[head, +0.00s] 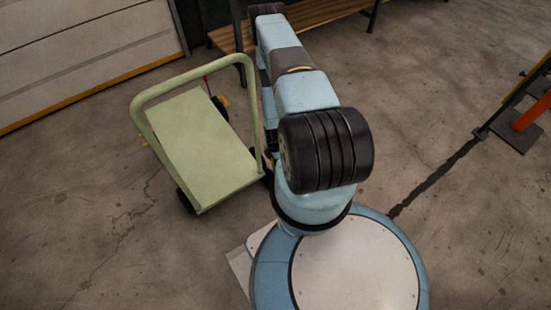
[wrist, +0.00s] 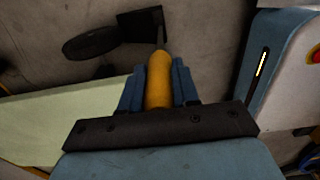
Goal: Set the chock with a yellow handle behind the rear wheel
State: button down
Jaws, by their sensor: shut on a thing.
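My gripper (wrist: 157,84) is shut on the yellow handle (wrist: 159,68) of the chock, between its two blue fingers in the wrist view. A thin dark rod leads from the handle's far end toward a dark block (wrist: 145,25), which looks like the chock body. In the head view a pale green cart (head: 205,150) with a tall push bar stands left of my arm. A dark wheel (head: 185,201) shows under its near left corner. The cart's deck (wrist: 60,112) also shows at the left of the wrist view. My arm hides the gripper and chock in the head view.
A red-tipped rod (head: 206,79) and a small black-and-yellow thing (head: 222,101) are at the cart's far side. A wooden bench (head: 320,18) stands at the back. An orange post (head: 530,114) is at the right.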

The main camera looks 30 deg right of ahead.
jog(key=shift+w+f, duration=0.4)
jog(key=c, duration=0.8)
grip_release()
notch_tip(320, 180, up, 12)
